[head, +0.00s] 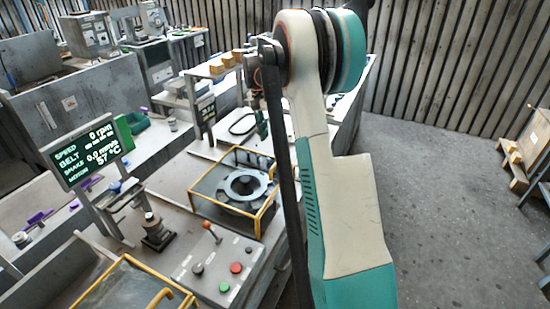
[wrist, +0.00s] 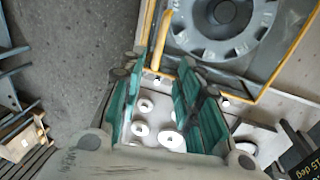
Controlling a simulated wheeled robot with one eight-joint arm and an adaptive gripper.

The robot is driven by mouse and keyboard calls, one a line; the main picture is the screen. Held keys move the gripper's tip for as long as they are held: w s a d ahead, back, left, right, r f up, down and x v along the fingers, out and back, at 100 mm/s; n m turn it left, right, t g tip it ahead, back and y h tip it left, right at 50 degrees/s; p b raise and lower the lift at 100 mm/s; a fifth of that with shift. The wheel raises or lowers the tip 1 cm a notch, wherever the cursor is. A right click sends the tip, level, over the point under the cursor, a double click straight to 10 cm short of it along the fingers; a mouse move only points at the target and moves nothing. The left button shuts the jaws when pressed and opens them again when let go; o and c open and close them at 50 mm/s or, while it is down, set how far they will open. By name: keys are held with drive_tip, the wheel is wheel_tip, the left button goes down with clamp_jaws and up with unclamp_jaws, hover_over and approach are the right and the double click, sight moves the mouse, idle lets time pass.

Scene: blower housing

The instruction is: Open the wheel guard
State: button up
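A display (head: 87,155) reads 0 rpm and 57 °C. A panel with red (head: 236,267) and green (head: 224,287) buttons and an orange-knobbed lever (head: 212,231) sits before the guard. Another yellow frame (head: 130,272) is at lower left.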

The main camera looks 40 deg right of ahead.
sight(277, 162)
drive_tip(key=f, duration=0.3)
drive_tip(key=s+f+b, duration=0.1)
drive_tip(key=f, duration=0.3)
drive_tip(key=s+f, duration=0.1)
drive_tip(key=f, duration=0.2)
drive_tip(key=shift+d+f, duration=0.3)
drive_tip(key=shift+d, duration=0.1)
clamp_jaws()
